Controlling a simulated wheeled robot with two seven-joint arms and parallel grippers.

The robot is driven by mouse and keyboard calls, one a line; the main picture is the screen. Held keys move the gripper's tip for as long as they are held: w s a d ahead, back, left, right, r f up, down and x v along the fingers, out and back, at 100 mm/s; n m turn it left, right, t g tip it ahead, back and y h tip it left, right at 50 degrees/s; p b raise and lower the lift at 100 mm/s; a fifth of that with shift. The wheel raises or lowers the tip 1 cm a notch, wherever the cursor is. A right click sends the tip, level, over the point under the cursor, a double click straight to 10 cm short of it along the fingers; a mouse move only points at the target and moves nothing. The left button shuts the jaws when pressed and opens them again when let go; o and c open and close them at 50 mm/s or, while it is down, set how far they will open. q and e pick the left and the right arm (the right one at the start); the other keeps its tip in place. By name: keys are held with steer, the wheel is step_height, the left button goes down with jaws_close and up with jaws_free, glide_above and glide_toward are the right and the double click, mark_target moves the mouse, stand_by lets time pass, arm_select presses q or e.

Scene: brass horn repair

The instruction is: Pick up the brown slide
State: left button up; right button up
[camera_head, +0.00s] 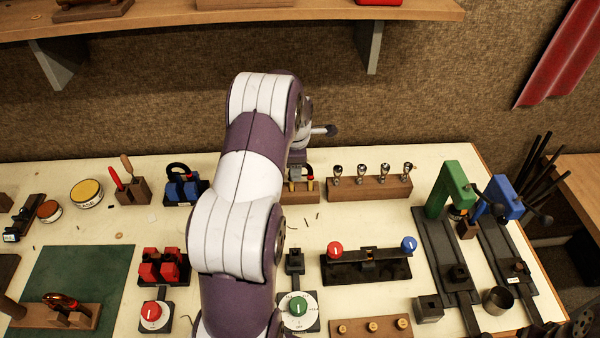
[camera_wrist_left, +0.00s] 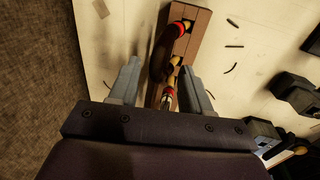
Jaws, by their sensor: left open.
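The brown slide (camera_wrist_left: 161,55) is a dark brown curved piece with a red band, standing on a wooden block (camera_wrist_left: 200,29) in the left wrist view. My left gripper (camera_wrist_left: 163,75) is open, with one finger on each side of the slide's near part. I cannot tell whether the fingers touch it. A brass and red end piece (camera_wrist_left: 167,97) shows close to the palm. In the head view the wooden block (camera_head: 302,197) is partly hidden behind my left arm, and the gripper is mostly hidden too. My right gripper is not in view.
A wooden rack with several metal mouthpieces (camera_head: 370,188) stands just right of the block. A blue fixture with a black handle (camera_head: 182,190) stands to its left. A black bar with red and blue knobs (camera_head: 365,270) lies in front. A shelf (camera_head: 200,19) overhangs the back.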

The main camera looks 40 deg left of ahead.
arm_select(q)
steer(key=shift+s+d+f+p, duration=0.25)
steer(key=shift+d+f+p, duration=0.15)
steer(key=shift+d+f, duration=0.75)
steer(key=shift+w+a+f, duration=0.1)
steer(key=shift+a+f, duration=0.3)
steer(key=shift+a, duration=0.1)
steer(key=shift+w+a+f, duration=0.1)
steer(key=shift+a, duration=0.05)
steer(key=c, duration=0.8)
steer(key=shift+d+r, duration=0.3)
jaws_close()
steer(key=shift+a, duration=0.1)
step_height(320, 180, up, 10)
steer(key=b, duration=0.2)
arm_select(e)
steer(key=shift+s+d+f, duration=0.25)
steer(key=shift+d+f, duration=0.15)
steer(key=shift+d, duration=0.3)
arm_select(q)
steer(key=shift+r+p, duration=1.9)
steer(key=shift+r, duration=0.55)
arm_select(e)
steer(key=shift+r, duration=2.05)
